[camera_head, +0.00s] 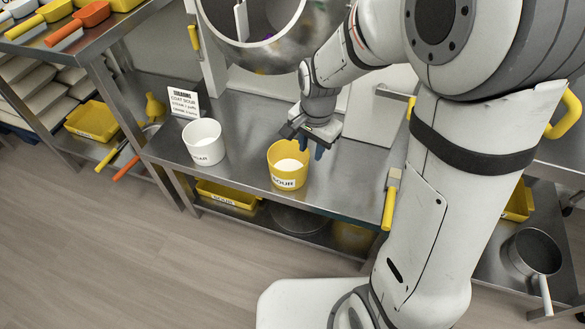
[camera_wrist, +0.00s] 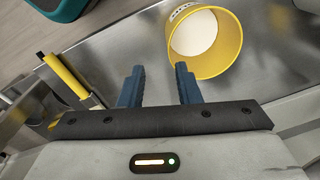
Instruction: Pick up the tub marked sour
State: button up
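The yellow tub marked SOUR (camera_head: 287,178) stands upright on the steel bench and holds white powder. In the wrist view the same tub (camera_wrist: 232,45) is at the upper right, just beyond the right fingertip. My gripper (camera_head: 310,146) is beside the tub, at its upper right in the head view. In the wrist view its two blue fingers (camera_wrist: 159,68) are apart with nothing between them. Whether the right finger touches the tub's rim, I cannot tell.
A white tub (camera_head: 204,151) with a partly readable label stands left of the yellow tub, near a small sign (camera_head: 187,102). A large metal drum (camera_head: 262,30) is behind. The bench between the tubs is clear.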

jog(key=m+b, duration=0.1)
jog(key=b, duration=0.1)
send_near(302, 183)
jog(key=f+b, duration=0.2)
jog(key=f, duration=0.1)
jog(key=f+b, duration=0.1)
jog(key=f, duration=0.3)
jog(key=shift+w+a+f+b, duration=0.1)
jog(key=shift+w+f+b, duration=0.1)
jog(key=shift+b, duration=0.15)
grip_shut()
jog(key=shift+r, duration=0.1)
